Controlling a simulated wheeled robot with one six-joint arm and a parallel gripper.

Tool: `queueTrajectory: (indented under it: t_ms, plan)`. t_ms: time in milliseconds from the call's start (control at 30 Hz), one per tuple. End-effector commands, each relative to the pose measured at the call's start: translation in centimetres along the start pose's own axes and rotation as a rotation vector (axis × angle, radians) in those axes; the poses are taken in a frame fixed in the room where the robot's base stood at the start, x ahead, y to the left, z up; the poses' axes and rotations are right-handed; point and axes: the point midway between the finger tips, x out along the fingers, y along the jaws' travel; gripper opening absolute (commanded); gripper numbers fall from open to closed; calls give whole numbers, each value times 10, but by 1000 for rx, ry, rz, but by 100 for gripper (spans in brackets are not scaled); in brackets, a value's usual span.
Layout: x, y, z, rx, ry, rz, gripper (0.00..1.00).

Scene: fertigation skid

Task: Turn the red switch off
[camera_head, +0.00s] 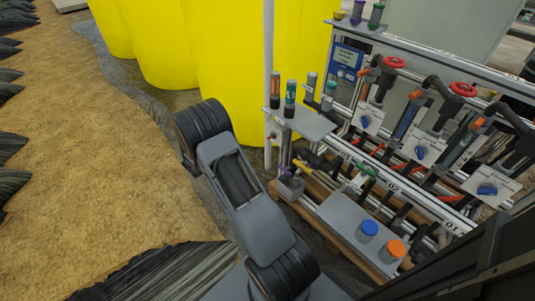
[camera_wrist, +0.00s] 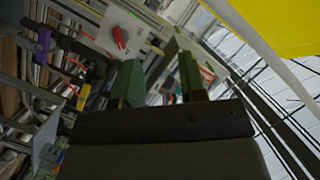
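The red switch (camera_wrist: 120,38) shows in the wrist view as a small red handle on a pale plate, up and left of my gripper. My gripper (camera_wrist: 160,80) has two green fingers standing apart with nothing seen between them. It is apart from the switch, though the exact distance is hard to tell. In the head view the gripper is out of sight, and I cannot pick out the red switch with certainty. The skid there has several white plates with blue switches, such as one blue switch (camera_head: 421,153).
Red handwheels (camera_head: 463,89) top the skid's valves. A grey shelf (camera_head: 352,222) holds a blue-capped jar (camera_head: 367,230) and an orange-capped jar (camera_head: 392,250). Yellow tanks (camera_head: 235,70) stand behind. A pale upright pole (camera_head: 268,80) rises beside the skid. Open sandy ground (camera_head: 90,160) lies left.

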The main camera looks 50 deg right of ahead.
Motion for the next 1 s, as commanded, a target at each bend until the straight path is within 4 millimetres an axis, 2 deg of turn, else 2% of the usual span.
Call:
queueTrajectory:
  t_ms: [33, 100, 267, 467, 800, 1000]
  plan:
    - [8, 29, 11, -5, 72, 24, 38]
    - [12, 51, 10, -6, 162, 48, 38]
    - [17, 78, 8, -15, 279, 76, 38]
    - [40, 85, -1, -16, 312, 83, 38]
    - [102, 90, -20, -15, 309, 81, 38]
    - [128, 91, -28, -16, 306, 80, 38]
